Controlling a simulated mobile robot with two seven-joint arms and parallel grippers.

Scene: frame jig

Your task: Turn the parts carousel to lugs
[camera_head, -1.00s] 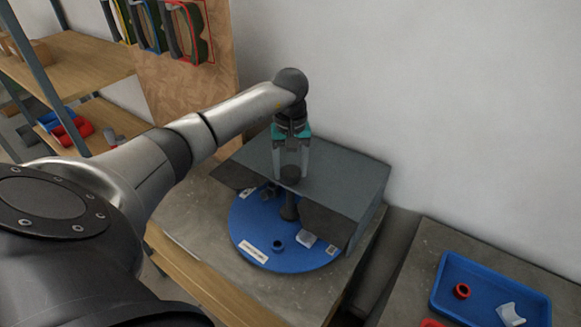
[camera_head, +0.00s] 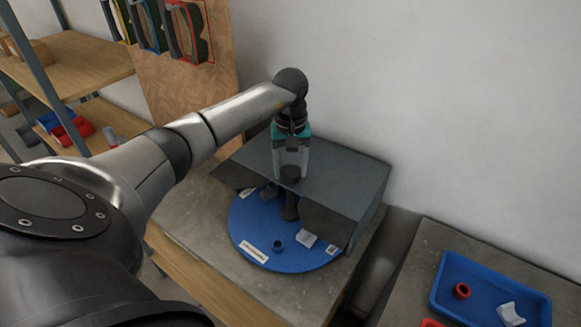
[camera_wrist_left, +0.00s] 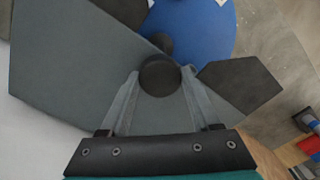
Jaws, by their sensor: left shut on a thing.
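The parts carousel is a round blue disc (camera_head: 240,225) on the bench, partly under a grey angular cover (camera_head: 345,185). A dark post with a round knob (camera_head: 290,174) rises at its middle; the knob shows in the left wrist view (camera_wrist_left: 160,76). My left gripper (camera_head: 290,168) points down from above and is shut on the knob, a finger on each side. On the disc's open part are a small dark blue ring (camera_head: 278,245), a pale angled piece (camera_head: 306,239), a dark part (camera_head: 268,190) and white labels (camera_head: 253,251). The label text is too small to read. The cover hides the disc's back.
A blue tray (camera_head: 440,300) on the right bench holds a red ring (camera_head: 462,290) and a white curved piece (camera_head: 510,314). A wooden shelf (camera_head: 75,65) with bins stands at left. A wall is close behind the cover.

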